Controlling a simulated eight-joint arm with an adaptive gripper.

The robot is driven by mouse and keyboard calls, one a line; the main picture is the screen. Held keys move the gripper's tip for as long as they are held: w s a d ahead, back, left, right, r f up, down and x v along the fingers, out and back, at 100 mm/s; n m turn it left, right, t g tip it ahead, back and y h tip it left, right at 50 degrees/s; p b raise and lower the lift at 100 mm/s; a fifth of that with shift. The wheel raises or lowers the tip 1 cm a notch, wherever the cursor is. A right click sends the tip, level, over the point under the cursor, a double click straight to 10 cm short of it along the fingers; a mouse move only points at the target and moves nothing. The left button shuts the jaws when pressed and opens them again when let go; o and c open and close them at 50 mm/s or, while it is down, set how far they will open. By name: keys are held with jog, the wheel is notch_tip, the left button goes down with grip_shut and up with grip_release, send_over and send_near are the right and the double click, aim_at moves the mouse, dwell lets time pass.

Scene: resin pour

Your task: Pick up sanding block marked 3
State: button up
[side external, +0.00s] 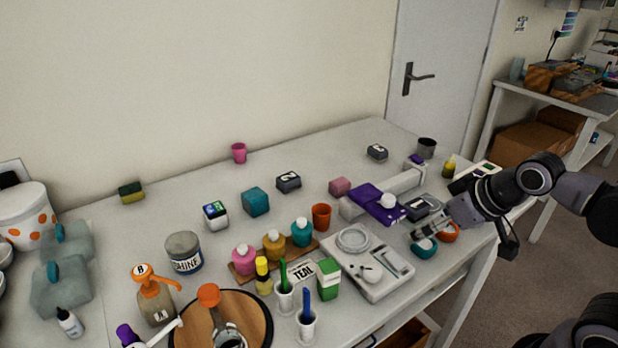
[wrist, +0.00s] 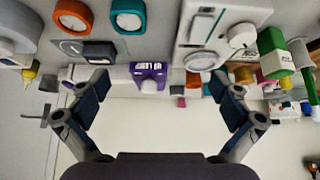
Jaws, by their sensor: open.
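The sanding block marked 3 (side external: 377,152) is a small dark grey block with a pale label. It lies toward the back right of the table in the side view; I cannot make it out in the wrist view. A similar block marked 2 (side external: 288,182) lies left of it, and one marked 1 (side external: 418,208) lies close to my gripper. My gripper (side external: 425,228) is at the right front of the table, apart from block 3. In the wrist view my gripper (wrist: 155,90) is open with nothing held between its fingers.
A purple-and-white UV lamp (side external: 378,203) lies between my gripper and block 3. A dark cup (side external: 427,147) stands right of block 3. Free table lies left of block 3.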

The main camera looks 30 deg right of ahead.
dwell(0.3)
jog(key=c, duration=0.7)
jog(key=shift+o, duration=0.2)
